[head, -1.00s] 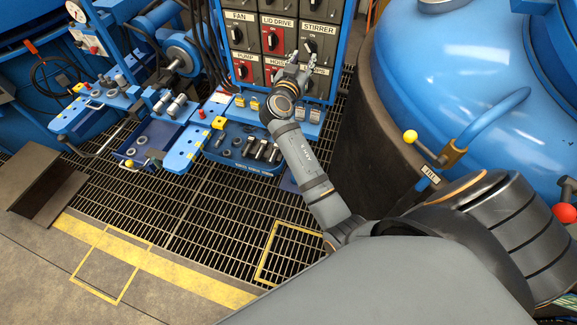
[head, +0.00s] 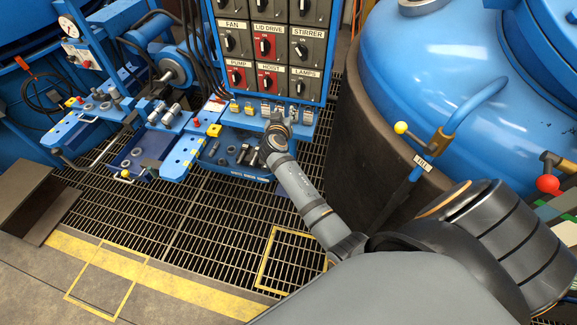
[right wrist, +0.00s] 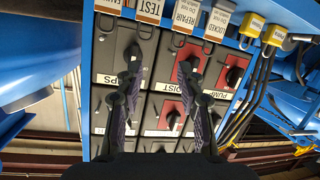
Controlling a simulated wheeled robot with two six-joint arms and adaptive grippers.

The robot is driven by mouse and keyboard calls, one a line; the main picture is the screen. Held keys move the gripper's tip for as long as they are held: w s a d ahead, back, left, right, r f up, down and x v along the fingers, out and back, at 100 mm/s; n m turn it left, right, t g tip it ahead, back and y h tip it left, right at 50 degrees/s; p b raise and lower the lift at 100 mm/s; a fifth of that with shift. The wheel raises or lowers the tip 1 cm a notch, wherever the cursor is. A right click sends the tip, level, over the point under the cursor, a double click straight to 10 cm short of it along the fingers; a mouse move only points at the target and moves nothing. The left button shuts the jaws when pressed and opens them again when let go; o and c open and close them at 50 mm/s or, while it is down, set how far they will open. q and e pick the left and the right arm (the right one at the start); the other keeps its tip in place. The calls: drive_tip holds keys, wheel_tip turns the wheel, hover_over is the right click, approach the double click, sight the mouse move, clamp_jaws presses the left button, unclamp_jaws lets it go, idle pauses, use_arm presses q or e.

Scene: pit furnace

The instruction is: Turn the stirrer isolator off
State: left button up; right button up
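The stirrer isolator (head: 307,49) is a dark grey box with a black rotary knob and a white "STIRRER" label, at the right of the panel's middle labelled row in the head view. Its knob looks slanted; the exact setting is too small to read. My right gripper (head: 279,119) is below the panel's bottom row, apart from the stirrer isolator. In the right wrist view its two dark fingers (right wrist: 160,88) are spread with nothing between them, facing the panel's lower switches. I cannot surely pick out the stirrer isolator there. My left gripper is not in view.
The panel (head: 268,50) also has fan, lid drive, pump, hoist and lamps switches close together. A blue shelf with tags and padlocks (head: 234,107) juts out below it. A large blue vessel (head: 440,70) stands to the right. Floor grating lies in front.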

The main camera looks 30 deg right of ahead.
drive_tip(key=s+a+f+n+g+y, duration=0.1)
drive_tip(key=s+f, duration=0.3)
drive_tip(key=f, duration=0.7)
drive_tip(key=s+a+f+n+g+y, duration=0.2)
drive_tip(key=s+f, duration=0.3)
drive_tip(key=f, duration=0.7)
drive_tip(key=shift+a+n+y+p, duration=0.35)
drive_tip(key=shift+n+y, duration=0.05)
drive_tip(key=shift+y, duration=0.4)
drive_tip(key=shift+s, duration=0.1)
drive_tip(key=m+t+h+b, duration=0.1)
drive_tip(key=t+h+b, duration=0.25)
drive_tip(key=h, duration=0.45)
approach(300, 54)
drive_tip(key=p+x, duration=0.2)
drive_tip(key=x, duration=0.7)
drive_tip(key=shift+w+d, duration=0.2)
drive_tip(key=shift+w, duration=0.05)
clamp_jaws()
